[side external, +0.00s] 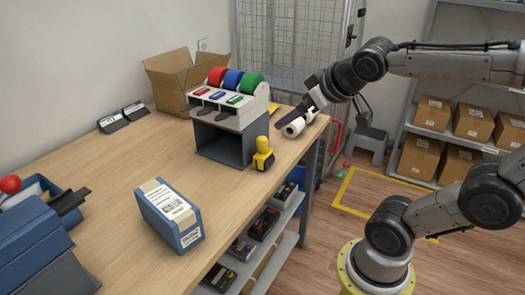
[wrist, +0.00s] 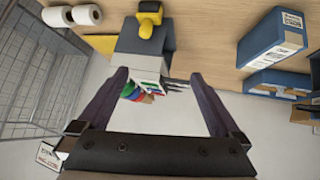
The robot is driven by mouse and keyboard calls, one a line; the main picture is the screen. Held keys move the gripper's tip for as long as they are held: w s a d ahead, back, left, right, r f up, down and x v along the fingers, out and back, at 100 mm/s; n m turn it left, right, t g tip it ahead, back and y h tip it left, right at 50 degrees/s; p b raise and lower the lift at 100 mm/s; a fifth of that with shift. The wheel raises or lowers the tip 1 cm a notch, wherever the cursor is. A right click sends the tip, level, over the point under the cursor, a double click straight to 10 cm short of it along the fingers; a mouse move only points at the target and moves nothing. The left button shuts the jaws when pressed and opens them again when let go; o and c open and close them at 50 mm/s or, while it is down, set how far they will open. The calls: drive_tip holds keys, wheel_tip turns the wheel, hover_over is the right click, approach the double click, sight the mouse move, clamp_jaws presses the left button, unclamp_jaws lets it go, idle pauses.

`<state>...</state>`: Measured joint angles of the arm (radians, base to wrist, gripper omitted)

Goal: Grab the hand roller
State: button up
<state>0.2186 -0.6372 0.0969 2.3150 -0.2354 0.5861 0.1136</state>
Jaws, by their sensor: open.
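A small yellow and black tool, which looks like the hand roller (side external: 263,154), stands on the wooden table near its right edge, just right of the grey tape dispenser (side external: 222,145). In the wrist view the hand roller (wrist: 150,20) shows at the top, beyond the dispenser (wrist: 146,38). My gripper (side external: 308,103) is above the table's far right end, beyond the roller and apart from it. In the wrist view my gripper (wrist: 160,77) has its two dark fingers wide apart with nothing held; part of the dispenser shows between them.
Two white paper rolls (side external: 297,125) lie near my gripper at the table edge. The dispenser carries red, blue and green rolls. A blue box (side external: 168,215) stands nearer the front, a cardboard box (side external: 184,80) at the back. Bare table (side external: 120,180) lies left of the dispenser.

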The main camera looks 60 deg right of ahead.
drive_tip(key=w+d+r+t+h, duration=0.1)
drive_tip(key=w+d+t+h, duration=0.2)
drive_tip(key=w+d, duration=0.55)
drive_tip(key=n+t+y, duration=0.2)
drive_tip(key=t+y, duration=0.5)
approach(269, 157)
drive_tip(key=w, duration=0.3)
drive_tip(key=w+a+r, duration=0.1)
drive_tip(key=shift+w+r, duration=0.15)
drive_tip(key=shift+w+f, duration=0.1)
drive_tip(key=shift+f, duration=0.15)
drive_tip(key=shift+w, duration=3.65)
drive_tip(key=shift+r, duration=0.1)
drive_tip(key=c, duration=1.2)
